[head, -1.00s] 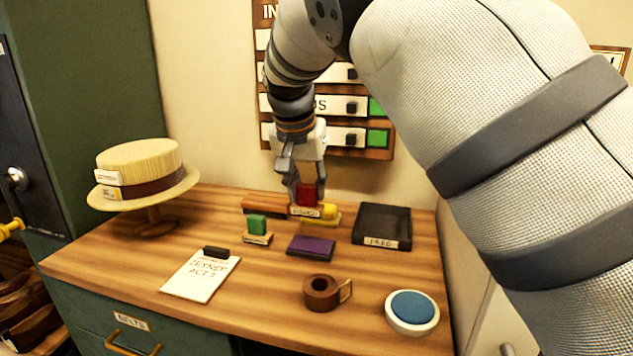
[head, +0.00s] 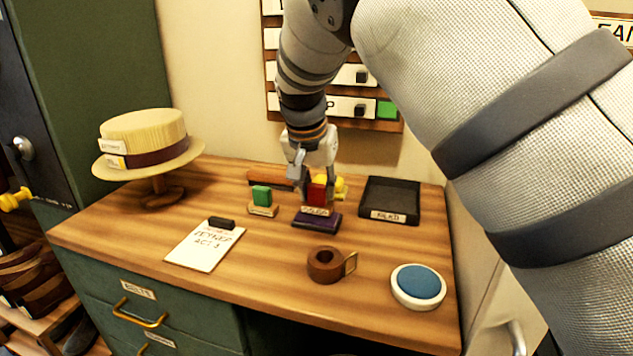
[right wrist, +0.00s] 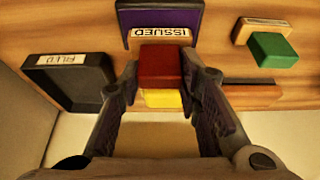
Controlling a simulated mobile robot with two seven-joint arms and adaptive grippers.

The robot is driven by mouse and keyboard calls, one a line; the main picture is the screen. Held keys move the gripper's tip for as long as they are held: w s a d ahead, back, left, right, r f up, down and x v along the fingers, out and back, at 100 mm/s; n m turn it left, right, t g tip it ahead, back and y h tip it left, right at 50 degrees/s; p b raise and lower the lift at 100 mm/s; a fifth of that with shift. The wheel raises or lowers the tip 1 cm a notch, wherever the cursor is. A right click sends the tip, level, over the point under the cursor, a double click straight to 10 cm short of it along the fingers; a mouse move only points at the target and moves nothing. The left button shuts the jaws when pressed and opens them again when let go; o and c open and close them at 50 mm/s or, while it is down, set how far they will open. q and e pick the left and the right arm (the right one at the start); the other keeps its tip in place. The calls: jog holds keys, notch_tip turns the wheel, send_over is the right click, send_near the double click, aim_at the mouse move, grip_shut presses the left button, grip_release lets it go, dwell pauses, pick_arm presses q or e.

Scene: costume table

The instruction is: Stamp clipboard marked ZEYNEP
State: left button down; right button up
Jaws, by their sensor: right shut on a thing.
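The clipboard (head: 203,250) marked ZEYNEP ACT 3 lies on the table at left centre in the head view, with a dark clip at its top. My right gripper (head: 315,188) is shut on the red stamp (head: 317,193), also seen in the right wrist view (right wrist: 160,65), where its label reads ISSUED. The stamp is upright at the back part of the purple ink pad (head: 318,222); the pad also shows in the right wrist view (right wrist: 190,17). I cannot tell whether stamp and pad touch. My left gripper is not in view.
A green stamp (head: 262,196) stands left of the pad. A yellow stamp (right wrist: 162,98) is behind the red one. A dark FILED tray (head: 390,197) is at back right. A brown tape roll (head: 325,265) and blue round pad (head: 418,284) are in front; a straw hat (head: 145,138) stands left.

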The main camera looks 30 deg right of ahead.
jog(key=shift+f, duration=0.55)
dwell(1.3)
